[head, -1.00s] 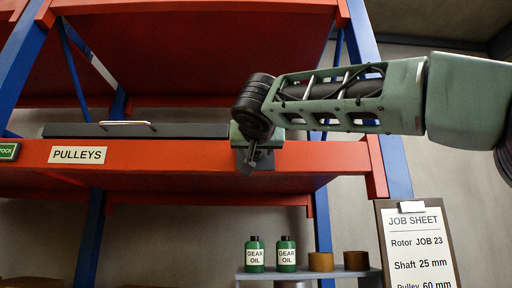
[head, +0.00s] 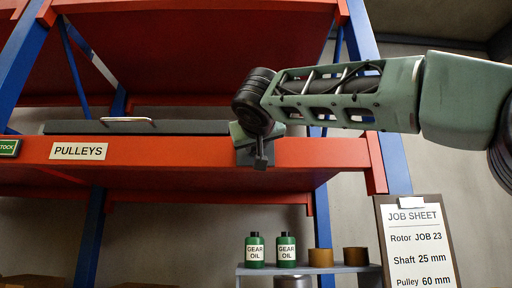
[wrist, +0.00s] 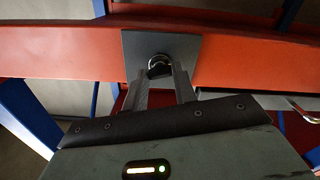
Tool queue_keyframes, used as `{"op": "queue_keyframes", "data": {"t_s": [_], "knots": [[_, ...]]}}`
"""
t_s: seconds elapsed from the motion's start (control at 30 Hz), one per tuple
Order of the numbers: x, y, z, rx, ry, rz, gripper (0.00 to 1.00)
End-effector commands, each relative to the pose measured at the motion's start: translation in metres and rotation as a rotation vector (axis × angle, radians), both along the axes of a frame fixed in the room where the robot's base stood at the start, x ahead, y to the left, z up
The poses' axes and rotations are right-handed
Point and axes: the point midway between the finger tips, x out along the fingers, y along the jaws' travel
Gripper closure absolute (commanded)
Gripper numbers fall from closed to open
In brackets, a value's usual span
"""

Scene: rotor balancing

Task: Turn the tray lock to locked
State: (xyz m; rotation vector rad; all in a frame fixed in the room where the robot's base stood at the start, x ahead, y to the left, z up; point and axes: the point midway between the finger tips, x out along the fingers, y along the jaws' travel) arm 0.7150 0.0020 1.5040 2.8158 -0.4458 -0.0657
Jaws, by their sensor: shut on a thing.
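The tray lock is a grey plate (wrist: 187,46) on the front of the red shelf beam, with a small dark knob (wrist: 159,67) under a pale ring in its middle. My gripper (wrist: 162,76) is shut on the knob, one finger on each side. In the head view my gripper (head: 261,158) reaches down in front of the lock plate (head: 243,157) and hides most of it. The lock's marking cannot be read. The dark grey tray (head: 190,128) with a pale handle (head: 127,119) lies on the shelf, left of my gripper.
The red beam (head: 330,153) carries a PULLEYS label (head: 79,151). Blue posts (head: 392,160) stand at the sides. Below are two green gear oil bottles (head: 254,250), brown rolls (head: 356,257) and a job sheet board (head: 415,240).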

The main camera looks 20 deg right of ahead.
Motion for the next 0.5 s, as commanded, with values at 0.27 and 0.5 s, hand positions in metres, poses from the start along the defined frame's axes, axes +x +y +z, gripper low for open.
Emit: {"op": "queue_keyframes", "data": {"t_s": [0.27, 0.5], "knots": [[0.0002, -0.0006, -0.0011, -0.249, 0.082, -0.002, 0.96], [0.0002, -0.0004, -0.0004, -0.465, 0.154, -0.001, 0.96]]}}
